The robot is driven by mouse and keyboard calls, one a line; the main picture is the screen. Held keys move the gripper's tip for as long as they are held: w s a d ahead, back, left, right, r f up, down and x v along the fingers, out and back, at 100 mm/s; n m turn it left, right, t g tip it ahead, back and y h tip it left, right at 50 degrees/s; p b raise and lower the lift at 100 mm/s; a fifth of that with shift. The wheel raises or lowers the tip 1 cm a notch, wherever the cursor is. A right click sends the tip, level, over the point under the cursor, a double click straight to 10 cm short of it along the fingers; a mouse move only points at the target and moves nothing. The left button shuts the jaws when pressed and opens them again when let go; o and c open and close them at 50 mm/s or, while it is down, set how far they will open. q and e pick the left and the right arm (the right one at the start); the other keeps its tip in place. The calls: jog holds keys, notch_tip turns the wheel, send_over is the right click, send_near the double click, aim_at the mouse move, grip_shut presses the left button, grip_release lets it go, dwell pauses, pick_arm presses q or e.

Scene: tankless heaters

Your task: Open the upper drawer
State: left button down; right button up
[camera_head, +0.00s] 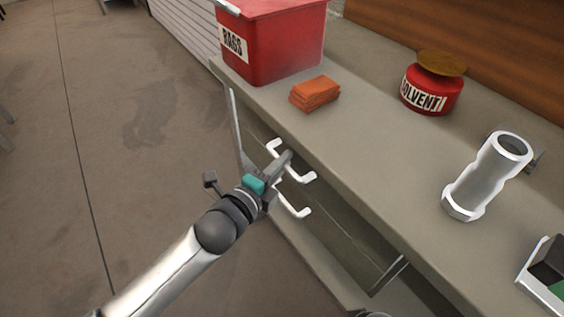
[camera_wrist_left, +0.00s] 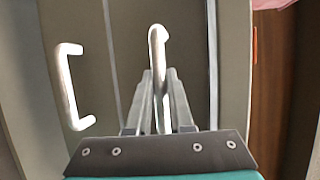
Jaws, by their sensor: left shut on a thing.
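The upper drawer's white bar handle (camera_head: 300,176) is on the front of the grey workbench, just under its top. My left gripper (camera_head: 284,160) is at this handle, its fingers shut around the bar. In the left wrist view the handle (camera_wrist_left: 158,70) runs between the two fingers (camera_wrist_left: 158,100). A second white handle (camera_head: 292,205) sits lower on the front, and it also shows at the left of the left wrist view (camera_wrist_left: 68,88). The upper drawer front is partly hidden by my gripper. My right gripper is not in view.
On the grey benchtop (camera_head: 350,135) stand a red rags bin (camera_head: 275,45), folded orange cloths (camera_head: 315,93), a red solvent can (camera_head: 430,90) and a silver pipe fitting (camera_head: 487,175). A dark and green object (camera_head: 548,270) is at the right edge. Open floor (camera_head: 130,120) lies left.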

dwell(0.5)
pick_arm(q)
jog(key=shift+s+a, duration=0.15)
jog(key=s+a+p, duration=0.3)
jog(key=s+a, duration=0.4)
jog(key=a, duration=0.3)
jog(key=s+a+p, duration=0.4)
jog(key=s+a, duration=0.3)
jog(key=a, duration=0.3)
jog(key=shift+s, duration=0.25)
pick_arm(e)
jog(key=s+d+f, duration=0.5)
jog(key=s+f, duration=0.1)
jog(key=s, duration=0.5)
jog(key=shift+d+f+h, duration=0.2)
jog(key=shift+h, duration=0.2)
pick_arm(q)
jog(key=shift+a, duration=0.1)
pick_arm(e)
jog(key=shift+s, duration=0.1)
pick_arm(q)
jog(key=c, duration=1.1)
grip_release()
jog(key=shift+s, duration=0.1)
